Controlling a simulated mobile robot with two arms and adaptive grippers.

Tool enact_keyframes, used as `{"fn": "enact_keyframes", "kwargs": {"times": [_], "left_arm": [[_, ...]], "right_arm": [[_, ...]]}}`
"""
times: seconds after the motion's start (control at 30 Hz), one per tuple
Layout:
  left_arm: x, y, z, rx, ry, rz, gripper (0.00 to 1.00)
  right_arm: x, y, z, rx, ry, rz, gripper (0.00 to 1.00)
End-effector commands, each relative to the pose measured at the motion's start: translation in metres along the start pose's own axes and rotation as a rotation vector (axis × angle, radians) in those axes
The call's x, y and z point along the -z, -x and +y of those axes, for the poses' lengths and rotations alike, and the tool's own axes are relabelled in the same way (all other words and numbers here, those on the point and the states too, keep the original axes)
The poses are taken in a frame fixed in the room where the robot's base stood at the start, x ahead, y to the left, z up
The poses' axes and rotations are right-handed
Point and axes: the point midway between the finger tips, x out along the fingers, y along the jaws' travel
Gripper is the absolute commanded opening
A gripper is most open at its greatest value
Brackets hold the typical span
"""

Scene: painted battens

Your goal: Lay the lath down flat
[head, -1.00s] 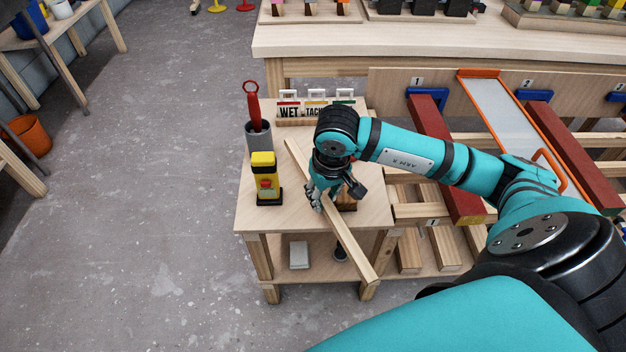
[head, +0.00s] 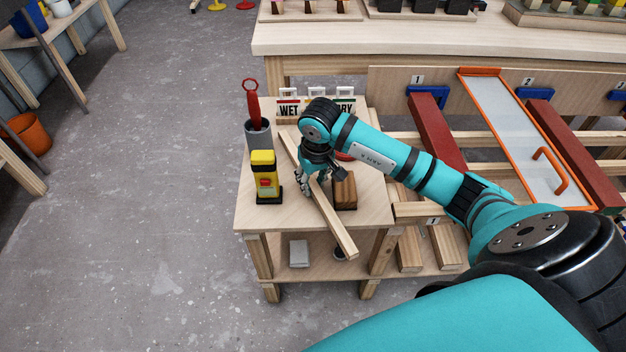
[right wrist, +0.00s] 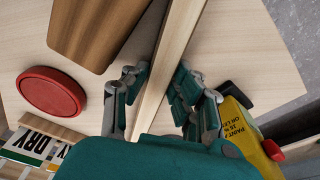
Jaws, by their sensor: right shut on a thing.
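The lath (head: 333,225) is a long pale wooden strip. In the head view it slants over the small wooden table (head: 290,213), from near the grey cup to beyond the front edge. My right gripper (head: 306,188) is shut on the lath around its middle. In the right wrist view the lath (right wrist: 165,70) runs between the fingers of the right gripper (right wrist: 155,98), edge-on to the camera. I cannot tell whether its underside touches the tabletop. My left gripper is not in view.
A yellow meter (head: 264,178) stands close left of the lath; a brown block (head: 345,190) stands close right. A red round lid (right wrist: 52,92) lies beside the block. A grey cup (head: 258,138) and WET/DRY signs (head: 289,108) are behind. The table's front left is clear.

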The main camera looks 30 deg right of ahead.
Motion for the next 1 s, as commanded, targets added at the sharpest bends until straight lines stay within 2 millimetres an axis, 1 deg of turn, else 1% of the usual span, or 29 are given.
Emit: {"fn": "enact_keyframes", "kwargs": {"times": [0.1,0.2,0.23,0.4,0.77,0.8,0.87,1.0], "left_arm": [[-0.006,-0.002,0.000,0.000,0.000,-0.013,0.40],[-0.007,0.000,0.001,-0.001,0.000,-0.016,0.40],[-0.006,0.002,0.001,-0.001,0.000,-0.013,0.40],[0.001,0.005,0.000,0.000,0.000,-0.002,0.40],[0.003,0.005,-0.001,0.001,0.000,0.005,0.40],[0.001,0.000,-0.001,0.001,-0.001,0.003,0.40],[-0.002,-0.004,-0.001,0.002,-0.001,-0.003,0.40],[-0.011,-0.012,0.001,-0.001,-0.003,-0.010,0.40]], "right_arm": [[0.000,-0.001,0.000,0.000,0.000,0.001,0.00],[0.000,-0.002,0.000,0.000,0.000,0.001,0.00],[0.000,-0.002,0.000,0.000,0.000,0.001,0.26],[0.000,-0.002,0.000,0.000,0.000,0.001,0.48],[0.000,0.001,0.000,0.001,0.000,0.000,0.48],[0.001,0.003,0.000,0.001,0.000,0.001,0.48],[0.002,0.014,0.000,0.000,0.001,0.006,0.48],[0.002,0.044,0.001,-0.001,0.001,0.007,0.48]]}}
